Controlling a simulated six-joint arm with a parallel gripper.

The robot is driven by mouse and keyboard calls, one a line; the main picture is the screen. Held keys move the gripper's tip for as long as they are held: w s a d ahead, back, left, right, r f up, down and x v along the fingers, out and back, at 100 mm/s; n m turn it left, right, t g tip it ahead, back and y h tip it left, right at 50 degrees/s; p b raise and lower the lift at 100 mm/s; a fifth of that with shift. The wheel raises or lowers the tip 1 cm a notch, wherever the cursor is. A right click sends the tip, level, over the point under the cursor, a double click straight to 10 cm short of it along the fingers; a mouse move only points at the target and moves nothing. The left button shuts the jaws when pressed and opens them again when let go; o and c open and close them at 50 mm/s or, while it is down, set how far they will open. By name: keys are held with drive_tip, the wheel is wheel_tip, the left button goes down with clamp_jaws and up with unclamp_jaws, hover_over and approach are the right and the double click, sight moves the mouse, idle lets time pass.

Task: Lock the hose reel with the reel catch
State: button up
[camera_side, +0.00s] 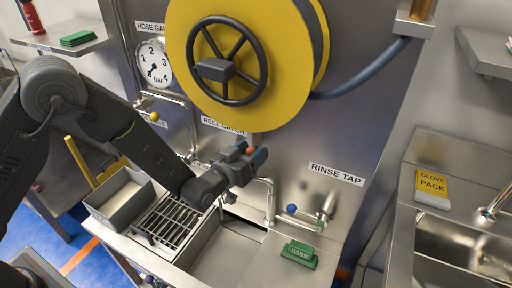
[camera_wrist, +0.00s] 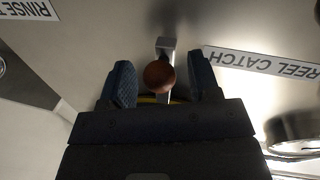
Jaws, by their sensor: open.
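The yellow hose reel (camera_side: 183,62) with its black handwheel (camera_side: 228,66) hangs on the steel back panel in the side view. The reel catch label (camera_side: 222,126) sits just below it. The catch shows as an orange-red ball knob (camera_side: 250,150); in the wrist view the knob (camera_wrist: 158,76) is on a short metal lever (camera_wrist: 166,44). My gripper (camera_side: 253,154) is open at the catch. In the wrist view, the blue fingers of my gripper (camera_wrist: 161,80) stand either side of the knob, with gaps on both sides. The lower part of the catch is hidden behind my gripper.
A blue hose (camera_side: 365,84) runs right from the reel. The rinse tap (camera_side: 305,214) with a blue knob is to the right. A pressure gauge (camera_side: 154,63) is upper left.

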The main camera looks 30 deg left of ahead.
drive_tip(key=shift+w+d, duration=0.2)
drive_tip(key=shift+w, duration=0.9)
drive_tip(key=shift+c, duration=0.5)
drive_tip(key=shift+d+r, duration=0.1)
drive_tip(key=shift+d, duration=0.05)
clamp_jaws()
